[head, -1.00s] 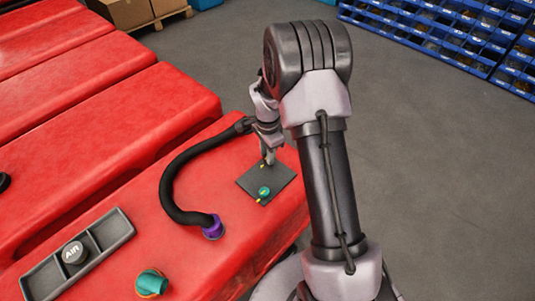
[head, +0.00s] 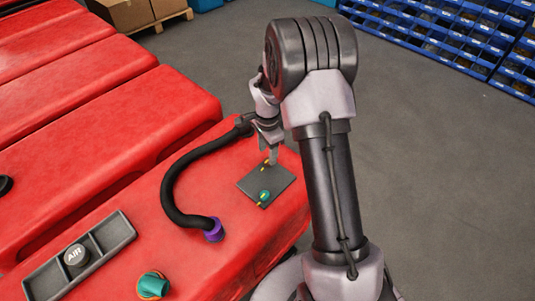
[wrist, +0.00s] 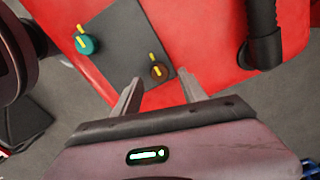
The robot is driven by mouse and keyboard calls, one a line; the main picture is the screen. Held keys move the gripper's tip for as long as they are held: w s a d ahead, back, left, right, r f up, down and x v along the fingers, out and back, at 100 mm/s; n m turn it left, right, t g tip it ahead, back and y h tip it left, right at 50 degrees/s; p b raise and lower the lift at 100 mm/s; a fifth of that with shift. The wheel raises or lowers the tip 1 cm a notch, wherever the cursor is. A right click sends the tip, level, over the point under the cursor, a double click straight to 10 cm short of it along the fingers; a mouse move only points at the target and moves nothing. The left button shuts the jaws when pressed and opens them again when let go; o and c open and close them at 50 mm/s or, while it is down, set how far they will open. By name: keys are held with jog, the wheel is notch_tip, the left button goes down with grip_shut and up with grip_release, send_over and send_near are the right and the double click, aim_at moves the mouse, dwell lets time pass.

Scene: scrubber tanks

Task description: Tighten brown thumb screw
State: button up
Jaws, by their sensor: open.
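The brown thumb screw (wrist: 158,72) stands on a dark square plate (wrist: 118,40) near its edge, with a yellow bar on top. In the head view only its yellow bar shows clearly, beside my fingertips. A teal thumb screw (wrist: 87,45), also with a yellow bar, sits on the same plate (head: 284,178); it shows in the head view (head: 264,195). My gripper (wrist: 160,78) is open and empty. In the wrist view its fingertips lie to either side of the brown screw; I cannot tell how far above the plate they are.
A black hose (head: 172,177) arcs over the red tank close left of my gripper, ending in a purple collar (head: 214,230). A green knob (head: 153,285) and a recessed tray with an AIR cap (head: 76,255) are nearer. Open floor lies to the right.

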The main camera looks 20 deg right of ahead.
notch_tip(320, 180, up, 14)
jog(key=p, duration=0.4)
jog(key=shift+r, duration=0.25)
jog(key=s+a+r+n+t, duration=0.2)
jog(key=s+a+r+n, duration=0.25)
jog(key=r, duration=0.55)
jog(key=s+a+r+n+t+y, duration=0.1)
jog(key=s+a+r+n+t, duration=0.1)
jog(key=s, duration=0.8)
jog(key=s+a+r+n+t+y, duration=0.1)
jog(key=s+a+r+n, duration=0.3)
jog(key=s, duration=0.7)
jog(key=a+n, duration=0.2)
jog(key=a, duration=0.1)
jog(key=shift+a+r+t+b, duration=0.2)
jog(key=shift+a+t+b, duration=0.05)
jog(key=shift+t+b, duration=0.15)
